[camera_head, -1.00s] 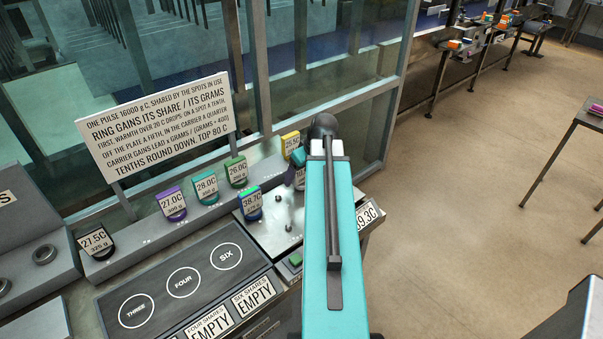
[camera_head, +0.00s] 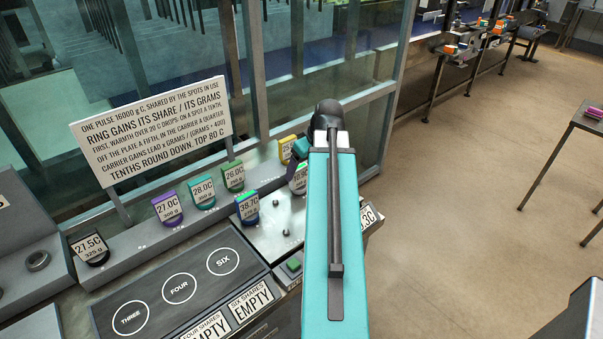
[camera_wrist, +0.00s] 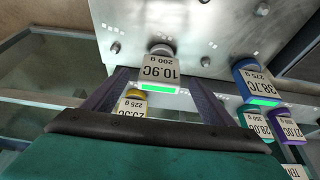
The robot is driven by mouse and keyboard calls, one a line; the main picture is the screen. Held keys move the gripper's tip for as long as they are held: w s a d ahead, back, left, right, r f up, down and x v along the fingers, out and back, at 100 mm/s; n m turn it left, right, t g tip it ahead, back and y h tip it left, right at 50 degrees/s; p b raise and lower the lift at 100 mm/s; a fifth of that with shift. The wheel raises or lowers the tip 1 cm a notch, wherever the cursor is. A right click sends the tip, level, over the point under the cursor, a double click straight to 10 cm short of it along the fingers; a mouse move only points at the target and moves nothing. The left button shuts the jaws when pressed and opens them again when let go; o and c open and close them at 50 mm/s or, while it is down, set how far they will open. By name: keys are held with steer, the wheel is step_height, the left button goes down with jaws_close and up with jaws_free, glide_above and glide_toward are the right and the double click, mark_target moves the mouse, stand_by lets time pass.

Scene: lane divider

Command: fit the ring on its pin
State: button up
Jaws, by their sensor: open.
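A ring with a white tag reading 10.9C, 200 g (camera_wrist: 160,72) sits at the edge of the metal plate (camera_wrist: 220,35) in the wrist view. A grey round top shows above its tag; I cannot tell how far down on a pin it is. My gripper (camera_wrist: 157,80) is open, with one dark finger on each side of the tag. In the head view the ring (camera_head: 299,180) is partly hidden beside my teal arm. Bare pins stand on the plate, one of them left of the ring (camera_wrist: 115,47) and one right of it (camera_wrist: 205,60).
A blue ring tagged 38.7C (camera_head: 247,208) stands near the plate's left edge. Purple (camera_head: 167,208), teal (camera_head: 203,193), green (camera_head: 234,177) and yellow (camera_head: 287,148) rings line the rack behind. A sign (camera_head: 152,133) stands at the back. A black panel (camera_head: 178,290) has empty circles.

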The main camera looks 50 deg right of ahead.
steer(key=b+v, duration=0.1)
steer(key=v, duration=0.6)
steer(key=shift+r, duration=0.3)
steer(key=shift+s, duration=0.15)
stand_by(0.9)
